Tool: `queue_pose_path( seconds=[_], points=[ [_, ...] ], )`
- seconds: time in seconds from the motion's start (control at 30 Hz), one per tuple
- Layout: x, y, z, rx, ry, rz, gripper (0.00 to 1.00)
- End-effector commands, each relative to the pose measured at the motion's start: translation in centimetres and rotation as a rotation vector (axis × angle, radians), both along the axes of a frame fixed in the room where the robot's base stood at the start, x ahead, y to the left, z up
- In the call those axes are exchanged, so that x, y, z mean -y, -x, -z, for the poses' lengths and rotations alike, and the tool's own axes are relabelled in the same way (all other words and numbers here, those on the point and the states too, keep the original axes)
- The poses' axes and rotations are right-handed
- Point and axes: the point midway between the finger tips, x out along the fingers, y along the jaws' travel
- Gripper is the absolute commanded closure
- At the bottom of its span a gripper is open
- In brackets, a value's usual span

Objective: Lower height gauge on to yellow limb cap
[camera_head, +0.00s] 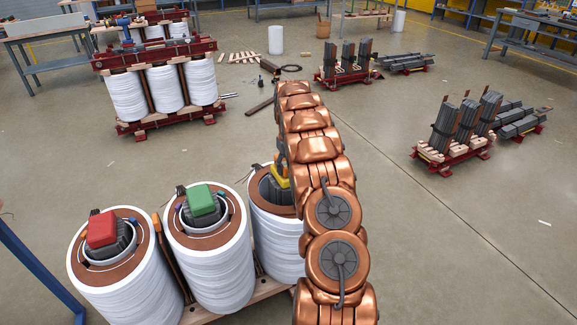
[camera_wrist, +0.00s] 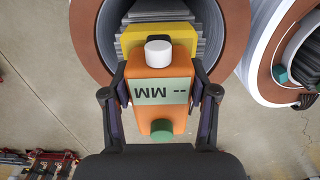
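The height gauge (camera_wrist: 163,118) is an orange block with a grey display reading "-- MM", a white knob on one end and a green knob on the other. My gripper (camera_wrist: 160,92) has a finger on each side of it and holds it. The yellow limb cap (camera_wrist: 130,42) shows just beyond the gauge in the wrist view, partly covered by it; I cannot tell whether they touch. In the head view the yellow limb cap (camera_head: 281,180) sits on the core inside the right white coil (camera_head: 272,235).
A red cap (camera_head: 101,229) and a green cap (camera_head: 202,199) top the left and middle coils beside it. A second red-framed coil assembly (camera_head: 164,85) stands behind. Stacked core pieces (camera_head: 455,135) lie on red stands at the right. The floor at the right front is clear.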

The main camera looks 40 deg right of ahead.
Motion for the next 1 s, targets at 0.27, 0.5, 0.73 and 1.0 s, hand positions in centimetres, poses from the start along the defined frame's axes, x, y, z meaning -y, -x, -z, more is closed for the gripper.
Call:
queue_pose_path(
  seconds=[0.27,0.5,0.73,1.0],
  points=[
    [0.0,0.0,-0.1,0.002,0.002,0.000,0.13],
    [0.0,0.0,0.0,0.001,0.001,0.000,0.13],
    [0.1,-0.2,-1.2,0.004,0.004,-0.001,0.13],
    [0.1,-0.2,-6.1,0.007,0.005,0.000,0.13]
  ],
)
